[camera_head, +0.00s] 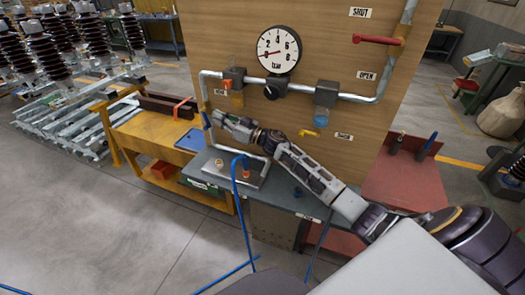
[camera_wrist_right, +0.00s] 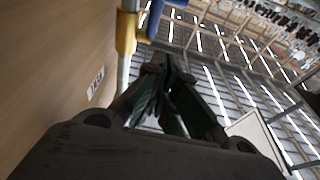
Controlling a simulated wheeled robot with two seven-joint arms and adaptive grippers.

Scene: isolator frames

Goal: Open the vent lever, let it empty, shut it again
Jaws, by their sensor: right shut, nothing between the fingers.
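A blue lever (camera_head: 206,119) sits on the pipe at the left edge of the wooden panel (camera_head: 330,60). My right gripper (camera_head: 217,116) is shut and empty just right of it, and I cannot tell whether they touch. In the right wrist view the shut fingers (camera_wrist_right: 165,75) point up beside a yellow fitting (camera_wrist_right: 126,32) and a blue part (camera_wrist_right: 154,18). A red lever (camera_head: 376,40) lies level between the SHUT and OPEN labels. A yellow lever (camera_head: 309,133) sits lower. The labels near the lower levers are unreadable. My left gripper is out of view.
A grey bench (camera_head: 285,197) stands below, with a blue hose (camera_head: 245,215) in front. A yellow workbench (camera_head: 150,135) stands left.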

